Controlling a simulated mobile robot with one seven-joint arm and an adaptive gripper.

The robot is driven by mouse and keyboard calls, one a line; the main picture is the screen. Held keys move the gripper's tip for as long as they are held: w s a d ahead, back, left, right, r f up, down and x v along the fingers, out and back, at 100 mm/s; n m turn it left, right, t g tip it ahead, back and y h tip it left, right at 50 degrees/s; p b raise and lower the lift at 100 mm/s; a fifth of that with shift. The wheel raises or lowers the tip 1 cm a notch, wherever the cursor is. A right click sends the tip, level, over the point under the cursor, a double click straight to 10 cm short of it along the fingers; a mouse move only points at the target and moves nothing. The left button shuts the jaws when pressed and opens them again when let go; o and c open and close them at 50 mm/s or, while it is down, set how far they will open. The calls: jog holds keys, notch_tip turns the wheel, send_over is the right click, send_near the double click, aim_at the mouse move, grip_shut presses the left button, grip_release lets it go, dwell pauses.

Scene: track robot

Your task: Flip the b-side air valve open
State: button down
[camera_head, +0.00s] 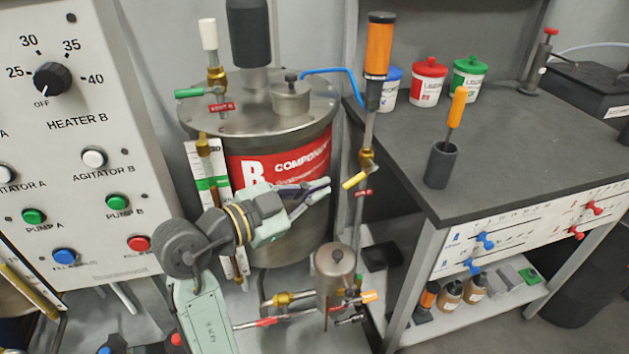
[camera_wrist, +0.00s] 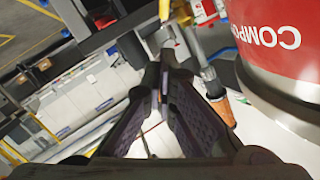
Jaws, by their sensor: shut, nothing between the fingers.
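A valve with a yellow lever (camera_head: 354,181) sits on the vertical pipe right of the Component B tank (camera_head: 317,161). Its brass body (camera_head: 367,159) is just above the lever, and a small red tag (camera_head: 363,192) hangs below, too small to read. The lever slants down to the left, across the pipe's line. My gripper (camera_head: 324,189) is left of the lever and slightly lower, in front of the tank, apparently apart from it. In the wrist view my gripper's fingers (camera_wrist: 166,66) are together with nothing held. The tank (camera_wrist: 267,35) appears upside down there.
A green-handled valve (camera_head: 190,93) stands on the tank lid. An orange-topped cylinder (camera_head: 378,48) with a blue hose is above the yellow lever. A small metal pot (camera_head: 335,270) is below my gripper. The dark bench (camera_head: 520,150) stands close on the right.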

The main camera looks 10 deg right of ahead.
aim_at(348, 185)
jog(key=w+d+f+p, duration=0.1)
jog(key=d, duration=0.1)
jog(key=w+d+f+p, duration=0.1)
jog(key=w+d, duration=0.1)
jog(key=d, duration=0.1)
jog(key=w+d+f+p, duration=0.1)
jog(key=w+d, duration=0.1)
jog(key=d, duration=0.1)
jog(key=shift+w+f, duration=0.15)
jog(key=shift+f, duration=0.15)
jog(key=shift+f+b, duration=0.15)
jog(key=shift+b, duration=0.15)
jog(key=shift+f+b, duration=0.2)
jog(key=shift+b, duration=0.25)
jog(key=shift+h+b, duration=0.3)
